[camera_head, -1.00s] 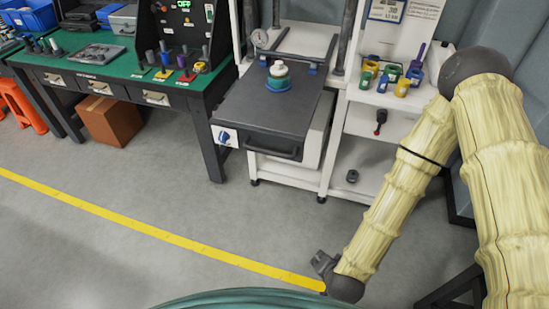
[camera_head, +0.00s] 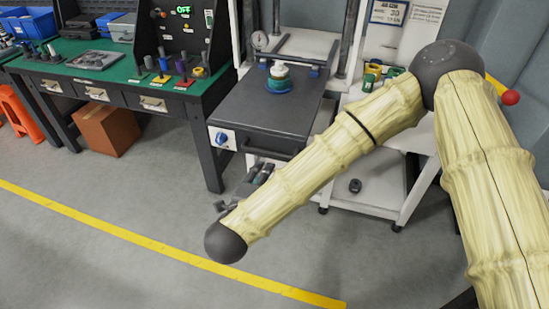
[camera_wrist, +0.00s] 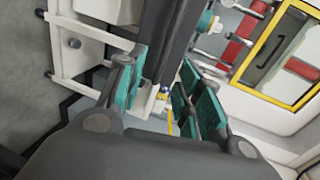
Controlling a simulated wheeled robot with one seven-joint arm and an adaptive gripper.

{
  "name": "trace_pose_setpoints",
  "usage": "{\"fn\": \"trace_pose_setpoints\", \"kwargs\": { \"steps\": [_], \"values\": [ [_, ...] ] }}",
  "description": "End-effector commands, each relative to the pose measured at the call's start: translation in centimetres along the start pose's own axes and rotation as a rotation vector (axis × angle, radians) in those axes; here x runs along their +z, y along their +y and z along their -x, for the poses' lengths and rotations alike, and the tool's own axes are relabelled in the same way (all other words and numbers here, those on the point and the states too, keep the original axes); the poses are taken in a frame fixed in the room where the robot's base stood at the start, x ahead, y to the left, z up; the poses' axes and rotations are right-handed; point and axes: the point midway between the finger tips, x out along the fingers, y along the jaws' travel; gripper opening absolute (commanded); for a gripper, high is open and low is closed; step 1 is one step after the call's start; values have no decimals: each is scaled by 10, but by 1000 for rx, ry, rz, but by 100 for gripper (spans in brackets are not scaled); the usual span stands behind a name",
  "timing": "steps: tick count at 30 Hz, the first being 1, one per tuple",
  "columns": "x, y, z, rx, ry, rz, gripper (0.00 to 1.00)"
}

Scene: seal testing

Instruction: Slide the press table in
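The press table (camera_head: 262,108) is a dark grey slab that stands pulled out toward me from the white press frame (camera_head: 308,42). A white and teal-blue part (camera_head: 279,80) stands upright on it. My gripper (camera_head: 263,173) is low in front of the table's front face, partly hidden by my arm. In the wrist view my gripper (camera_wrist: 165,95) is open, with teal pads apart. The table (camera_wrist: 180,40) shows beyond and between them. I cannot tell whether they touch the handle.
A green workbench (camera_head: 95,62) with tools stands at the left, an orange-brown box (camera_head: 108,128) under it. White shelves (camera_head: 375,180) with coloured parts stand right of the press, partly behind my arm. The grey floor in front, crossed by a yellow line (camera_head: 130,238), is clear.

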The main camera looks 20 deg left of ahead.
Motion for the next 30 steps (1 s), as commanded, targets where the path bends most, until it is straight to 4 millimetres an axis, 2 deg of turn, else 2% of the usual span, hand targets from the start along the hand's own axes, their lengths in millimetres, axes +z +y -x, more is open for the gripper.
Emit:
{"fn": "trace_pose_setpoints", "kwargs": {
  "steps": [8, 20, 30],
  "values": [
    [2, -8, -2, -11, 17, -31, 35],
    [1, -8, -25, -12, 17, -29, 35],
    [0, -10, -79, -13, 17, -28, 35]
  ]
}}
